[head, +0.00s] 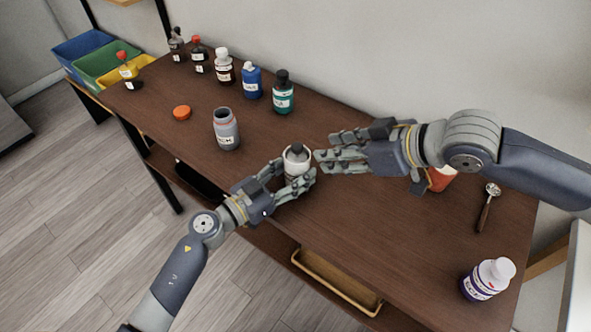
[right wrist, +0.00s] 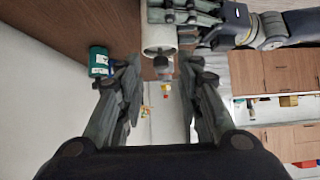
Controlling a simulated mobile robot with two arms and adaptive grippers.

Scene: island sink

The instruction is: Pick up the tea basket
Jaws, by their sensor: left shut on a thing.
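My left gripper (head: 292,180) is shut around a white container (head: 295,155) near the middle of the table. A grey rounded piece (head: 297,149) sits in or on the container's mouth. In the right wrist view the white container (right wrist: 158,30) shows at the top, with the grey piece (right wrist: 163,68) sticking out of it and my left gripper (right wrist: 195,15) beside it. My right gripper (head: 332,152) is just right of the container. Its fingers (right wrist: 158,68) are spread, with nothing held between them. I cannot tell for sure which thing is the tea basket.
A grey open jar (head: 227,130) and an orange lid (head: 182,113) stand left. Several bottles line the back, including a green one (head: 283,95). A red-orange container (head: 441,178) is partly behind my right arm.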

